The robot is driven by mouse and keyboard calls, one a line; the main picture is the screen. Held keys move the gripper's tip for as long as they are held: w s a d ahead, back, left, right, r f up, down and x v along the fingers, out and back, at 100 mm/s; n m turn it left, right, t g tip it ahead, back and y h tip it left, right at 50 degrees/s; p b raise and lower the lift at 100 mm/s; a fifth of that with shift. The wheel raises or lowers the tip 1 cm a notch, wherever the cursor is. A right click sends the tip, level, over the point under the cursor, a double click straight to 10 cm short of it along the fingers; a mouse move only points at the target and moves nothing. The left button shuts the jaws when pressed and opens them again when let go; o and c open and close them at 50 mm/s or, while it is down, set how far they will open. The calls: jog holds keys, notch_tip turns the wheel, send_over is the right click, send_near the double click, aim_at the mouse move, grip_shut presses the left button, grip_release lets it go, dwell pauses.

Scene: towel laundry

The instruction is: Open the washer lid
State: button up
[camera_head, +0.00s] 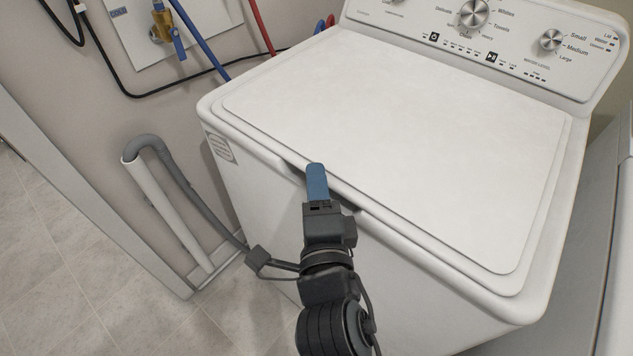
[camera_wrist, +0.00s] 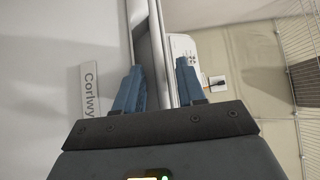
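The white washer (camera_head: 262,190) fills most of the head view, and its lid (camera_head: 410,130) lies closed and flat on top. A dark recess shows under the lid's front edge, left of its middle. My gripper (camera_head: 316,180) is at this recess, its blue fingertip overlapping the lid's front edge in the picture. In the wrist view my gripper (camera_wrist: 160,68) has its two blue fingers apart, with the washer's edge and a dark gap running between them. The washer's front with a name label (camera_wrist: 90,92) is on the left there. Whether a finger touches the lid is unclear.
A control panel with knobs (camera_head: 474,13) stands behind the lid. Grey hose (camera_head: 185,180) and white pipe (camera_head: 165,215) stand left of the washer. Red and blue hoses (camera_head: 200,40) run along the wall. Another white appliance (camera_head: 560,240) is close on the right.

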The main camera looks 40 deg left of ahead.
jog(key=shift+c, duration=0.4)
grip_shut()
dwell(0.4)
